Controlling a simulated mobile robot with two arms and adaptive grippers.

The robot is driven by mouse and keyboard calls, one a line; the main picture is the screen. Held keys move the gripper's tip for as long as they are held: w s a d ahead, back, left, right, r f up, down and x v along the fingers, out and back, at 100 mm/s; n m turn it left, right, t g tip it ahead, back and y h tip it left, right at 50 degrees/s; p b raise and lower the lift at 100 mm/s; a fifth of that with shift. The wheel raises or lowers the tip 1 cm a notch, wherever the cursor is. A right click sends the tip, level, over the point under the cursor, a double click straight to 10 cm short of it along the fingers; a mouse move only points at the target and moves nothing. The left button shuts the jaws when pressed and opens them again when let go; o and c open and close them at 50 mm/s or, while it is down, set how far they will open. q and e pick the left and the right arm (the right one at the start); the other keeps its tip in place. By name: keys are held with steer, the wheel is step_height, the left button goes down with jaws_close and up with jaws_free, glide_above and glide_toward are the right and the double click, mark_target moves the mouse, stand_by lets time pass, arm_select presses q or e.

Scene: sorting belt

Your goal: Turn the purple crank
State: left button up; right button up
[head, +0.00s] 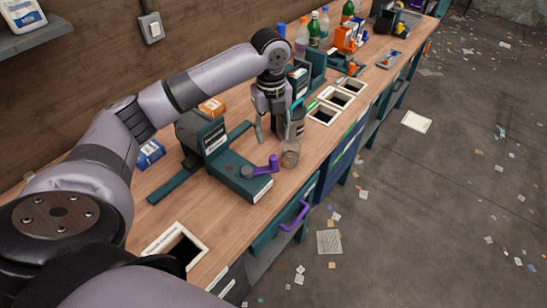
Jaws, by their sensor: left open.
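The purple crank (262,168) sits on the low front part of a dark teal machine (222,165) on the wooden workbench. Its upright knob stands at the right end of the crank, near the bench's front edge. My left gripper (267,138) is open, pointing down behind and above the crank, apart from it. My right gripper is out of the picture.
A purple drawer handle (295,217) juts from the bench front. Square white-framed openings (322,114) lie to the right, another (152,243) at lower left. Bottles (314,30) stand at the back. Blue (149,152) and orange (211,107) boxes lie near the wall.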

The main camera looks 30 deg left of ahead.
arm_select(q)
glide_above(273, 157)
step_height(273, 157, down, 4)
steer(key=shift+f+p, duration=0.2)
steer(key=shift+p, duration=0.1)
step_height(273, 157, down, 5)
steer(key=shift+r+p, duration=0.1)
steer(key=shift+p, duration=0.35)
step_height(273, 157, down, 2)
steer(key=shift+f, duration=0.65)
steer(key=c, duration=0.5)
jaws_close()
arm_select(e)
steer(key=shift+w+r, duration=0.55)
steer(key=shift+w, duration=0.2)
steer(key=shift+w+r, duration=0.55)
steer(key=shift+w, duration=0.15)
